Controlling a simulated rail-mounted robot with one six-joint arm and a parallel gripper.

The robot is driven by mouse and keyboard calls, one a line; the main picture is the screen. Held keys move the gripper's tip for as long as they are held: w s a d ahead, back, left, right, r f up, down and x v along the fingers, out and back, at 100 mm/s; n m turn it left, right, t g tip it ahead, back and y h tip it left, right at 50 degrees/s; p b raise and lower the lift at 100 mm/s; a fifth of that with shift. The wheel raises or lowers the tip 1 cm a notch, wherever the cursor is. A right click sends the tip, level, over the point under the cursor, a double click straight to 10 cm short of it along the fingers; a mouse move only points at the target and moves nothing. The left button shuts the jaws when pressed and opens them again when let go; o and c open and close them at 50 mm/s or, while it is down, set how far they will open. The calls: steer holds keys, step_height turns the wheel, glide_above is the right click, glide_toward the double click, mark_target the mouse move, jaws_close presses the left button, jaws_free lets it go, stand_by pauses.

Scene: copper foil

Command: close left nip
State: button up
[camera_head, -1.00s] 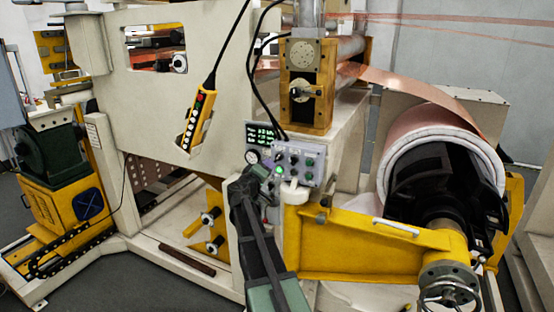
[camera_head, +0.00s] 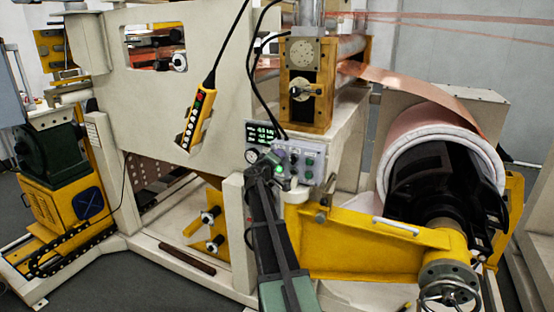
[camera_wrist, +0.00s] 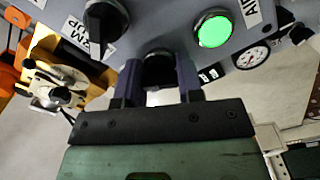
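The grey control panel (camera_head: 312,166) stands on the machine's front below the nip block. It carries dark knobs and a lit green button (camera_wrist: 214,31). In the wrist view, my gripper (camera_wrist: 159,76) is close to the panel, its two fingers apart on either side of a black knob (camera_wrist: 158,66). I cannot tell whether they press on it, and its label is hidden. Another black selector knob (camera_wrist: 105,22) sits to the left, beside a partly seen label. In the head view, my gripper (camera_head: 266,164) covers the panel's lower left. The nip block (camera_head: 306,84) has rollers behind it.
A small display (camera_head: 262,133) and a round gauge (camera_head: 252,156) adjoin the panel. A yellow arm (camera_head: 370,240) with a handwheel (camera_head: 447,288) lies right of my arm. A yellow pendant (camera_head: 198,119) hangs at left. Copper foil (camera_head: 410,85) runs to a large roll (camera_head: 428,140).

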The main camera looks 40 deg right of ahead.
steer(key=shift+n, duration=0.4)
steer(key=n, duration=1.1)
stand_by(0.7)
steer(key=o, duration=0.7)
steer(key=shift+c, duration=0.2)
steer(key=shift+a, duration=0.1)
steer(key=v, duration=1)
steer(key=shift+s+a, duration=0.15)
steer(key=shift+a, duration=0.15)
